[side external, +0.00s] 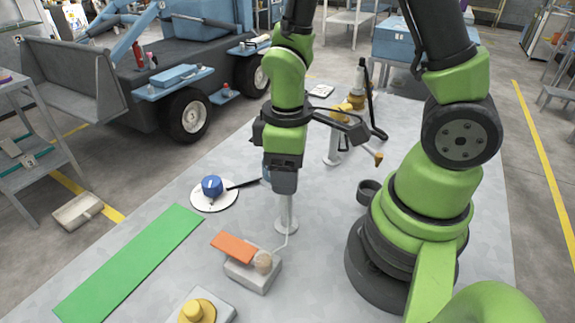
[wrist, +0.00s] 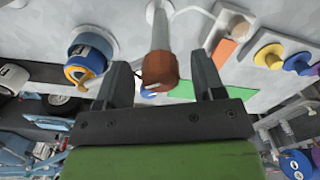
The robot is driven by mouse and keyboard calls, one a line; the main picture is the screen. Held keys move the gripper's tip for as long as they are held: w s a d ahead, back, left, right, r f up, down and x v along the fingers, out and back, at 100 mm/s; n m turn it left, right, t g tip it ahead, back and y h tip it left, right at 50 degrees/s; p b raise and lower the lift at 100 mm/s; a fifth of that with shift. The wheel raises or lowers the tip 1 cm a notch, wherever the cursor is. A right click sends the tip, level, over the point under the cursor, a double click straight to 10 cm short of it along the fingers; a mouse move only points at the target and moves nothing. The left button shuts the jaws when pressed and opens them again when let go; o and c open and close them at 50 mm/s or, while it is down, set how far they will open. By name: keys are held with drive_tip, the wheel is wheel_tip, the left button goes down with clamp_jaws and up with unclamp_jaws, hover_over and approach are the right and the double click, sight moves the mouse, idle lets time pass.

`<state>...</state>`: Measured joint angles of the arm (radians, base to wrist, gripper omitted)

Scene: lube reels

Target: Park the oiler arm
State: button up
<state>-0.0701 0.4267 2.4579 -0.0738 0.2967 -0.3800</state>
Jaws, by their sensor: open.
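My gripper (side external: 284,181) hangs over the table at centre. In the wrist view its two fingers stand apart on either side of a brown-orange head (wrist: 160,70) on a grey post (wrist: 160,32). I cannot tell whether either finger touches it. In the side view the post (side external: 287,215) rises from a pale base, its top hidden by the gripper. A yellow fitting (side external: 352,103) stands behind on a pale post, with a brass-tipped end (side external: 378,158) to its right. I cannot tell for certain which part is the oiler arm.
A grey block with an orange flap (side external: 233,247) and tan ball (side external: 263,262) stands in front of the post. A blue knob (side external: 212,185) sits on a white disc. A green mat (side external: 130,262) lies left, a yellow knob (side external: 195,311) in front, and a dark ring (side external: 368,190) right.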

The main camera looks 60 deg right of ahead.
clamp_jaws()
drive_tip(key=shift+m, duration=0.3)
drive_tip(key=m, duration=0.9)
drive_tip(key=shift+a, duration=0.1)
drive_tip(key=m, duration=0.8)
drive_tip(key=shift+w+m, duration=0.1)
drive_tip(key=shift+m, duration=0.2)
idle(0.5)
